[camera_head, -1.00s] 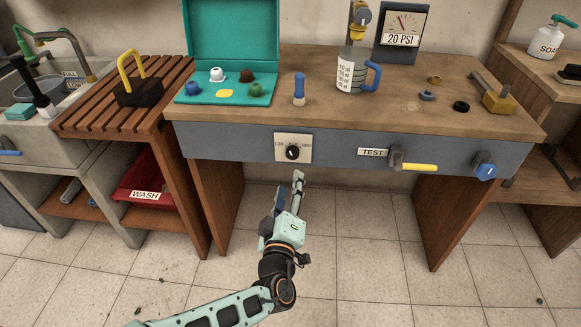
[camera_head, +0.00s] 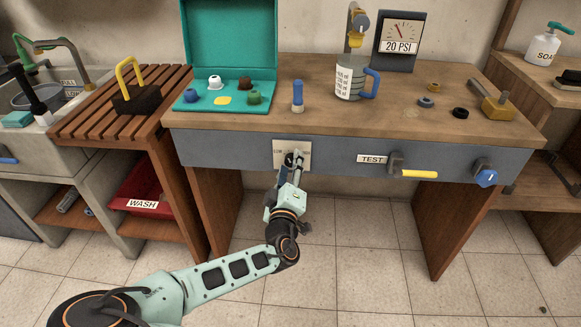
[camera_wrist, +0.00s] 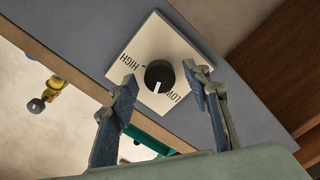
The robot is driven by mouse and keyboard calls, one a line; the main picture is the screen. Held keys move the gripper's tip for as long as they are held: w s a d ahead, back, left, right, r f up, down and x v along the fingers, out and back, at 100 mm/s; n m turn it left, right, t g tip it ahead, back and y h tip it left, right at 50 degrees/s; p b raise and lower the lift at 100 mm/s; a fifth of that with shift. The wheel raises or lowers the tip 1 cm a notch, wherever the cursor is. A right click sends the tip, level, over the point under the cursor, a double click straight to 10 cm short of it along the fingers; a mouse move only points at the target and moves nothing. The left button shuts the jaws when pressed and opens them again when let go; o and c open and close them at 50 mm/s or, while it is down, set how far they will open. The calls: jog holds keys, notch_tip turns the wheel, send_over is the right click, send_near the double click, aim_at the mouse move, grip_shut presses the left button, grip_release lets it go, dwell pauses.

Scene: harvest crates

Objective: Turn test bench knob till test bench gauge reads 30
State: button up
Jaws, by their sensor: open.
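The test bench knob (camera_wrist: 159,76) is a round black dial with a white pointer mark on a cream plate (camera_wrist: 183,50) marked LOW and HIGH. In the wrist view its pointer is turned toward the LOW side. My gripper (camera_wrist: 158,76) is open, with one finger on each side of the knob in that view; I cannot tell whether it touches. In the head view my gripper (camera_head: 293,160) is in front of the plate (camera_head: 278,146) and partly hides the knob. The test bench gauge (camera_head: 403,35) stands at the back of the bench and reads 20 PSI.
The bench front (camera_head: 330,155) also carries a TEST label (camera_head: 372,159), a yellow lever (camera_head: 419,174) and a blue knob (camera_head: 486,177) at right. A teal case (camera_head: 228,40), a blue-topped tool (camera_head: 297,95) and a measuring jug (camera_head: 348,77) stand on the bench.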

jog(key=c, duration=1.1)
jog(key=shift+m+b, duration=0.3)
jog(key=shift+m, duration=1.9)
jog(key=shift+c, duration=0.2)
jog(key=o, duration=1.1)
jog(key=shift+o, duration=0.2)
jog(key=shift+s, duration=0.15)
jog(key=s, duration=1.1)
jog(key=shift+s+a, duration=0.2)
jog(key=shift+s, duration=0.2)
